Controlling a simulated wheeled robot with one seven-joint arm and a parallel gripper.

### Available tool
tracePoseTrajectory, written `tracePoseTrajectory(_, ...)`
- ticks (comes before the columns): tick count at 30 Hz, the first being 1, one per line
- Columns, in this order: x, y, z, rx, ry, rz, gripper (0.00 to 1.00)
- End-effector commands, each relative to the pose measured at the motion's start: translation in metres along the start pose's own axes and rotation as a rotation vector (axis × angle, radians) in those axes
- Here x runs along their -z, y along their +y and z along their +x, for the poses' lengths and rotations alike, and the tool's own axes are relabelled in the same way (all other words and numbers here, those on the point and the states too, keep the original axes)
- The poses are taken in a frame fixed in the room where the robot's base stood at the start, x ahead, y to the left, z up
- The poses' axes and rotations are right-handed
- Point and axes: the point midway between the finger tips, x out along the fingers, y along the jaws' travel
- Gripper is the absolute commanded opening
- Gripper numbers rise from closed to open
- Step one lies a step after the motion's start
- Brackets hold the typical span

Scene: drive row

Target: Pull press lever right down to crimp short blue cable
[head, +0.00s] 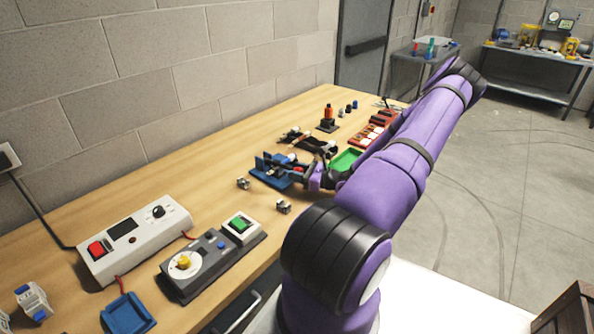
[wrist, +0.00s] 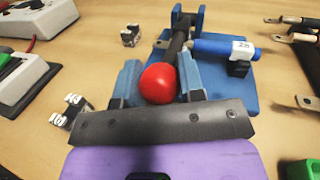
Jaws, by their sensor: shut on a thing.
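The press is a blue block with a base plate (head: 272,178), on the wooden bench in the head view; the wrist view shows its plate (wrist: 236,92) too. Its dark lever (wrist: 178,42) runs from the block to a red ball knob (wrist: 159,83). My gripper (wrist: 158,86) is shut on the knob, one finger on each side; it also shows in the head view (head: 313,177). The short blue cable (wrist: 212,46) with a white label lies across the press, its end by a black block. The lever's exact angle is hard to tell.
Small metal lugs (wrist: 70,108) and (wrist: 130,36) lie left of the press. A grey-white control box (head: 135,238) and a dial panel (head: 205,262) stand nearer on the bench. A green tray (head: 347,160) and dark cables (head: 316,146) lie beyond.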

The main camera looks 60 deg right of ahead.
Motion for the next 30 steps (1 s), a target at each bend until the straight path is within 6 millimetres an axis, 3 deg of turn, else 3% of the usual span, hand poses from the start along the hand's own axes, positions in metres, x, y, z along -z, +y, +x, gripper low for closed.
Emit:
tracePoseTrajectory(4,0.017,0.003,-0.001,-0.002,0.007,0.005,0.00)
tracePoseTrajectory(12,0.020,0.004,-0.002,-0.001,0.011,0.007,0.00)
tracePoseTrajectory(13,0.020,0.004,-0.002,-0.001,0.011,0.007,0.41)
tracePoseTrajectory(16,0.019,0.003,-0.002,-0.001,0.010,0.006,0.62)
tracePoseTrajectory(25,0.018,0.003,-0.003,0.000,0.006,0.004,0.62)
tracePoseTrajectory(30,0.018,0.002,-0.019,0.002,0.007,0.003,0.62)
